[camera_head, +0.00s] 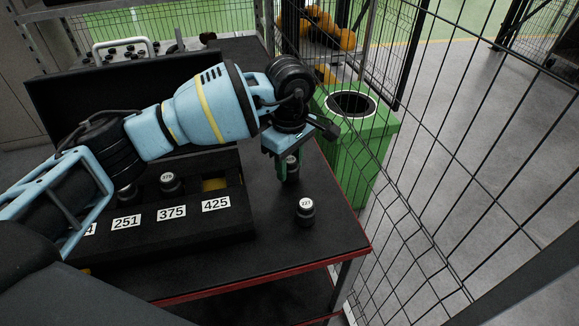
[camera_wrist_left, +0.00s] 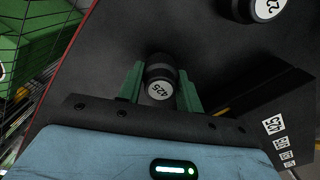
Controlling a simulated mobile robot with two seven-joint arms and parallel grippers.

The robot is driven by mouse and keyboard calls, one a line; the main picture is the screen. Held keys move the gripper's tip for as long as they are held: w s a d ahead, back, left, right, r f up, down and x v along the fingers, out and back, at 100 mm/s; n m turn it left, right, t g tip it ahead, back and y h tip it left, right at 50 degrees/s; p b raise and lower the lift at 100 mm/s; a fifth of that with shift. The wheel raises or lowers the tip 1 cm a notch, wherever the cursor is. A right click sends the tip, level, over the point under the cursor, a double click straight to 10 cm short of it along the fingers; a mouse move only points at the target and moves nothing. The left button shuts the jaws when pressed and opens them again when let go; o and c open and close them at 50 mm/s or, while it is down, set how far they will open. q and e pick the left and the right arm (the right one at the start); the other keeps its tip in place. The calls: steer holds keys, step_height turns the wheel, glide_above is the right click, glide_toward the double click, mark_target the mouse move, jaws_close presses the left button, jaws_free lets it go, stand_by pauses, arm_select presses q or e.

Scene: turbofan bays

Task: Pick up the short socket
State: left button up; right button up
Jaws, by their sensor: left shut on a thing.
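My left gripper (camera_head: 287,170) points down over the right part of the black table, with its green fingers shut on a dark socket with a white round label (camera_head: 292,160). In the left wrist view the held socket (camera_wrist_left: 160,80) sits between both fingers and its label reads 425. A second dark socket (camera_head: 305,211) stands upright on the table, nearer the front edge and apart from the gripper. It also shows at the top of the left wrist view (camera_wrist_left: 252,8). I cannot tell whether the held socket touches the table. My right gripper is out of view.
A black tray (camera_head: 185,235) with labels 251, 375 and 425 stands left of the gripper; sockets sit in some slots, and the 425 slot shows a bare yellow floor. The black table (camera_head: 290,245) has a red edge. A green bin (camera_head: 365,140) and wire fence stand right.

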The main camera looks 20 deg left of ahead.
mark_target(289, 159)
arm_select(q)
step_height(289, 159, up, 9)
steer(key=shift+r, duration=0.1)
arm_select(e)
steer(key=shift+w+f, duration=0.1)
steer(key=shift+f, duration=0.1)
